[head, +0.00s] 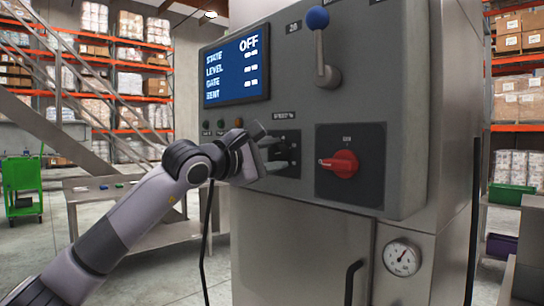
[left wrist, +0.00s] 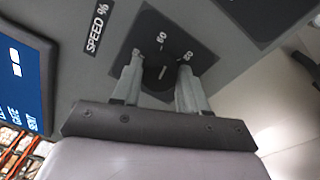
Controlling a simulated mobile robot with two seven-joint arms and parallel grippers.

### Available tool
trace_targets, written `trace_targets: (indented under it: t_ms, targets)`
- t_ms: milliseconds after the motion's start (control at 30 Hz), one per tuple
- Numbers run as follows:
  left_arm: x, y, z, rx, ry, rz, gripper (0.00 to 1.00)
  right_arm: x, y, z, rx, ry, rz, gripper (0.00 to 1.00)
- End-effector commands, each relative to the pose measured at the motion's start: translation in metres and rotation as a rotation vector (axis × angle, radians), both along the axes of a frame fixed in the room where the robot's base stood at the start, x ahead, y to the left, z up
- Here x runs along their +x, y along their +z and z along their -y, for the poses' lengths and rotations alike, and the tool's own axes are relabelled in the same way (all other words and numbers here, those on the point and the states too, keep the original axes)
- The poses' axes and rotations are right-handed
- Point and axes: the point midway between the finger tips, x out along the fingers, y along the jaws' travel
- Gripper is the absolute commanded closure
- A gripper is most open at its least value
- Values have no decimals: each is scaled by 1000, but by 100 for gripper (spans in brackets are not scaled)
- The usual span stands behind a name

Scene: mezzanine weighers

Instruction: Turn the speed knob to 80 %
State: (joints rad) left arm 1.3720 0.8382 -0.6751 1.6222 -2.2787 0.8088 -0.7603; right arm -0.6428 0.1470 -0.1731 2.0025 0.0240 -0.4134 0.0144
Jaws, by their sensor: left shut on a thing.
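The speed knob (left wrist: 158,72) is a dark round knob on a dark plate (left wrist: 184,38) labelled SPEED %. In the left wrist view, the marks 60 and 80 are readable beside it; a mark at the left is partly covered by a finger. My left gripper (head: 283,154) is at this plate in the head view, its two fingers on either side of the knob. It is shut on the knob, as the left wrist view (left wrist: 160,76) also shows. A short pale line shows on the knob, but its exact setting is unclear. My right gripper is not in view.
The grey control box (head: 300,95) carries a screen (head: 237,72) reading OFF, a blue-balled lever (head: 323,55) and a red rotary switch (head: 340,164) right of the knob. A pressure gauge (head: 401,257) and a door handle (head: 353,282) sit below. A low metal table (head: 155,237) stands left.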

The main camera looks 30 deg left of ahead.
Motion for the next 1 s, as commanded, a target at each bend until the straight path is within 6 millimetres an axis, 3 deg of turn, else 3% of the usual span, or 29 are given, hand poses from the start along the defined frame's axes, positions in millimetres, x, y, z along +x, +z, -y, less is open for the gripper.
trace_targets:
  t_ms: [600,1000]
  targets:
    - [0,-4,0,516,-1,176,87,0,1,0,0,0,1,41]
    - [0,-4,0,678,-2,233,87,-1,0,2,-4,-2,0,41]
